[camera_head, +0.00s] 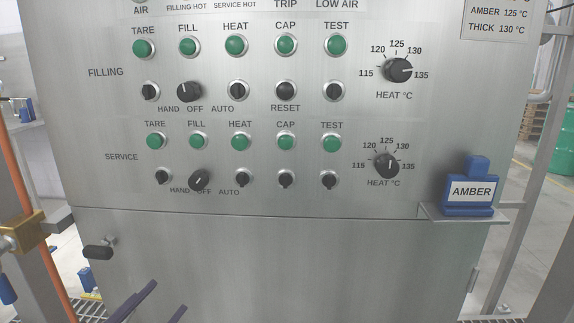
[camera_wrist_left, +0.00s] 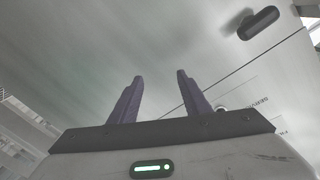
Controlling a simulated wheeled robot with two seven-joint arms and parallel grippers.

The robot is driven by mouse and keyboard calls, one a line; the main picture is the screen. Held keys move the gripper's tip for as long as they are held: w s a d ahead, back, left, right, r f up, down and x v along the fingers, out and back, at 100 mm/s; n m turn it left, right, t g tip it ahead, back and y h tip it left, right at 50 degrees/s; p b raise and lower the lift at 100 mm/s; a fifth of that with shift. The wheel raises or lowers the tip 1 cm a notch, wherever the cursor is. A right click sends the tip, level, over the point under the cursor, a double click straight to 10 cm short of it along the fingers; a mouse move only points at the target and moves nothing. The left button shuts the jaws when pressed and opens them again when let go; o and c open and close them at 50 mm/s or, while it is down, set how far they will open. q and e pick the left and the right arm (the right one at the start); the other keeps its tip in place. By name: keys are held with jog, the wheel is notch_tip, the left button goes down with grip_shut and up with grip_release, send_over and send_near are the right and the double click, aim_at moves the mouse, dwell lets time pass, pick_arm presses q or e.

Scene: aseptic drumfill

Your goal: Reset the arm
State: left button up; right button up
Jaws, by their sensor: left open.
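My left gripper (camera_head: 170,295) shows at the bottom left of the head view as two dark purple fingers, low in front of the grey cabinet's lower door. In the left wrist view the left gripper (camera_wrist_left: 160,76) is open, its two fingers spread apart with nothing between them. Grey cabinet metal fills the space past the fingertips. The black knob labelled RESET (camera_head: 285,91) is in the filling row, well above and right of the gripper. My right gripper is in neither view.
The control cabinet (camera_head: 300,255) carries green buttons and black knobs. A dark handle (camera_head: 98,252) sticks out at its lower left and also shows in the wrist view (camera_wrist_left: 258,22). A blue AMBER container (camera_head: 470,190) stands on a shelf (camera_head: 432,212) at right. An orange pole (camera_head: 22,190) stands at left.

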pick_arm(q)
jog(key=s+f+n+g+y, duration=0.1)
jog(key=s+f+n+g, duration=0.25)
jog(key=f, duration=1.05)
jog(key=s+d+f+n+g, duration=0.2)
jog(key=s+d+f, duration=0.1)
jog(key=s+f, duration=0.4)
jog(key=s+d+f+n+g, duration=0.2)
jog(key=s+f, duration=0.6)
jog(key=f, duration=0.4)
jog(key=shift+d+f+g, duration=0.15)
jog(key=shift+d+g, duration=0.2)
jog(key=shift+d, duration=0.4)
